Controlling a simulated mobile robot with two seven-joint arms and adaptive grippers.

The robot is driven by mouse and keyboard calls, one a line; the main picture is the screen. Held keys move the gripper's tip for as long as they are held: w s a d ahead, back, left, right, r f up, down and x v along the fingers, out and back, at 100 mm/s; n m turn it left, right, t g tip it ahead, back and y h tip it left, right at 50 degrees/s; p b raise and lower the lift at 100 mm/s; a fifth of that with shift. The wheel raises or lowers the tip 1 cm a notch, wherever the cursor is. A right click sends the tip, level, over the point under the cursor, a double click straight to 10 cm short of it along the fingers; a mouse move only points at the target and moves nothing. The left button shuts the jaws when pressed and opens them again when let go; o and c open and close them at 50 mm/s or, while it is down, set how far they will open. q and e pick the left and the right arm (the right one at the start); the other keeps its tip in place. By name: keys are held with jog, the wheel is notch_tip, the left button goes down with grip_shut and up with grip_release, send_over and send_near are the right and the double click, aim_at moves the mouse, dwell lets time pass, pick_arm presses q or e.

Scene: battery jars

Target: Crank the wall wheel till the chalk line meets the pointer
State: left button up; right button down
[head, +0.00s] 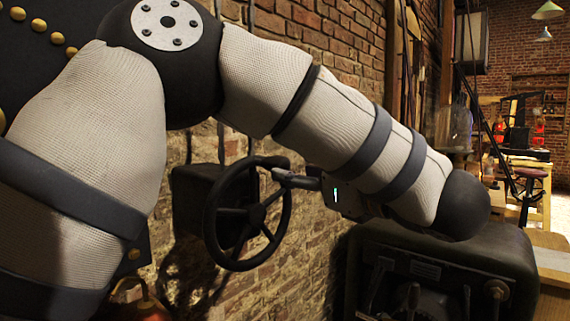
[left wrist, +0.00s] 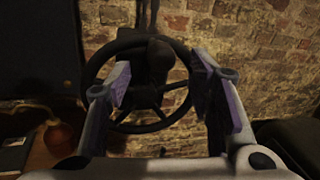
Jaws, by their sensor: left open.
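The dark wall wheel (head: 256,214) is a spoked handwheel on a black box (head: 197,205) fixed to the brick wall. It also shows in the left wrist view (left wrist: 147,98), with a dark knob-like handle (left wrist: 160,56) standing out from its upper right rim. My left gripper (head: 282,177) is at the upper right of the wheel rim in the head view. In the left wrist view its fingers (left wrist: 162,72) are open, one on each side of the handle, with gaps visible. I cannot make out a chalk line or a pointer. My right gripper is out of view.
A black machine (head: 440,262) with levers stands at the lower right, near the wheel. A red rounded object (left wrist: 58,134) is at the lower left in the left wrist view. Brick wall lies behind the wheel. A stool (head: 530,180) and benches are far right.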

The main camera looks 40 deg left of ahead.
aim_at(286, 166)
pick_arm(q)
jog(key=x, duration=0.6)
jog(key=shift+w+a, duration=0.1)
jog(key=shift+a, duration=0.1)
grip_shut()
